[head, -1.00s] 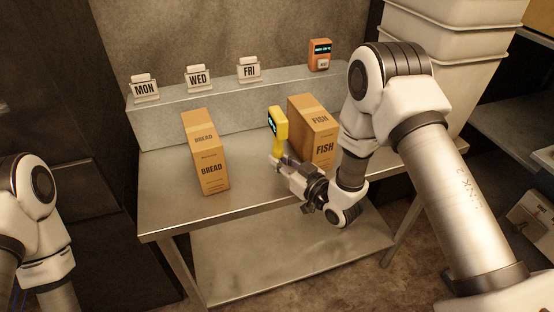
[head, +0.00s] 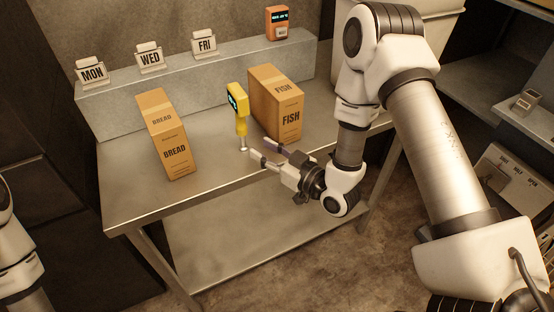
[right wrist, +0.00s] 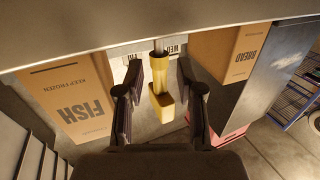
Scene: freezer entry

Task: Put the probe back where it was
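The yellow probe (head: 238,107) with a dark lit display stands upright on the steel table, its thin metal tip down, between the bread box (head: 167,140) and the fish box (head: 277,103). My right gripper (head: 259,149) is open and empty, low at the right of the probe and apart from it in the head view. In the right wrist view the probe (right wrist: 162,105) shows beyond and between the spread fingers (right wrist: 158,76). Only part of my left arm shows at the left edge; its gripper is out of view.
A raised steel ledge (head: 120,117) runs along the table's back with MON (head: 93,74), WED (head: 150,58) and FRI (head: 205,45) tags and an orange device (head: 277,22). The table's front (head: 165,195) is clear. Shelves with small devices (head: 528,101) stand at right.

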